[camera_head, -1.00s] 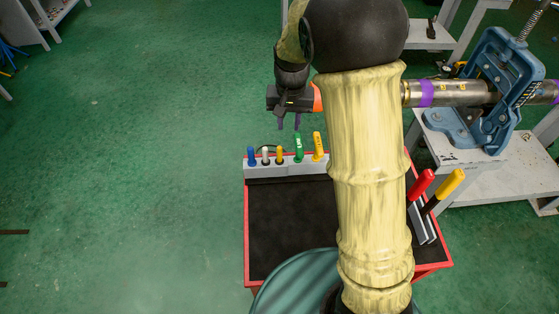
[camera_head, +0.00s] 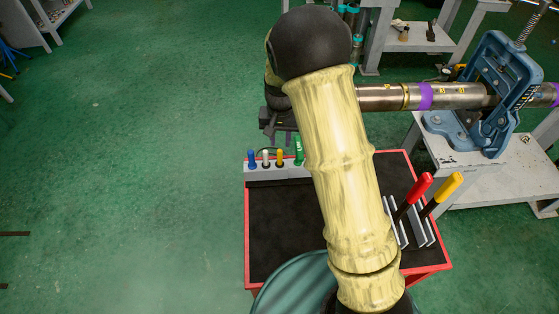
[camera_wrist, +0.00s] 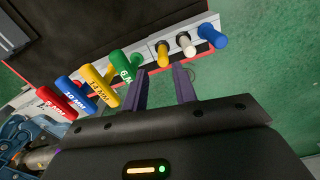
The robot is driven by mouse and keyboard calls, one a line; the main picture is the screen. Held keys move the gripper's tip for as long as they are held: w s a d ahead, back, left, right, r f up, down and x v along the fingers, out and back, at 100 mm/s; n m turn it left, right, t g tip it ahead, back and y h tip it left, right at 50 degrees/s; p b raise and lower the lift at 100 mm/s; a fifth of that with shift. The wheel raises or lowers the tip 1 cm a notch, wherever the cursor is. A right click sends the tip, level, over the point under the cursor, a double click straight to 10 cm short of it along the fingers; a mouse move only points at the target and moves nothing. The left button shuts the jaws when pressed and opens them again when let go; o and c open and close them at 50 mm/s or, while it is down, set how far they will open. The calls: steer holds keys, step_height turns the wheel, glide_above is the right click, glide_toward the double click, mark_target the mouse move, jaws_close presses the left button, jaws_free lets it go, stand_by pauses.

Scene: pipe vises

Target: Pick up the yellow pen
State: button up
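The yellow pen (camera_head: 279,156) stands upright in the light rack along the back edge of the red-rimmed cart, between a white pen (camera_head: 265,157) and a green-handled tool (camera_head: 298,151). In the wrist view the yellow pen (camera_wrist: 162,53) shows just beyond the gap between my fingertips. My gripper (camera_wrist: 161,78) is open and empty, with its two purple-grey fingers apart. In the head view my gripper (camera_head: 280,138) hangs just behind and above the pen row, partly hidden by my arm.
A blue pen (camera_wrist: 213,36) stands beyond the white one. Yellow (camera_wrist: 97,84), blue (camera_wrist: 74,94) and red (camera_wrist: 56,103) T-handled tools line the other side. Red (camera_head: 417,187) and yellow (camera_head: 448,188) handles rise at the cart's right. A blue vise (camera_head: 490,95) holds a pipe (camera_head: 385,97).

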mark_target(280, 158)
steer(key=shift+f+p, duration=0.4)
steer(key=shift+f, duration=2.3)
steer(key=shift+f, duration=0.1)
steer(key=shift+w+f+p, duration=0.2)
steer(key=shift+f+p, duration=0.15)
steer(key=shift+f, duration=0.5)
steer(key=shift+w+f+p, duration=0.2)
steer(key=shift+f+p, duration=0.1)
steer(key=shift+f, duration=0.5)
steer(key=shift+w+f+p, duration=0.2)
steer(key=shift+f+p, duration=0.15)
steer(key=shift+f, duration=0.5)
steer(key=c, duration=0.6)
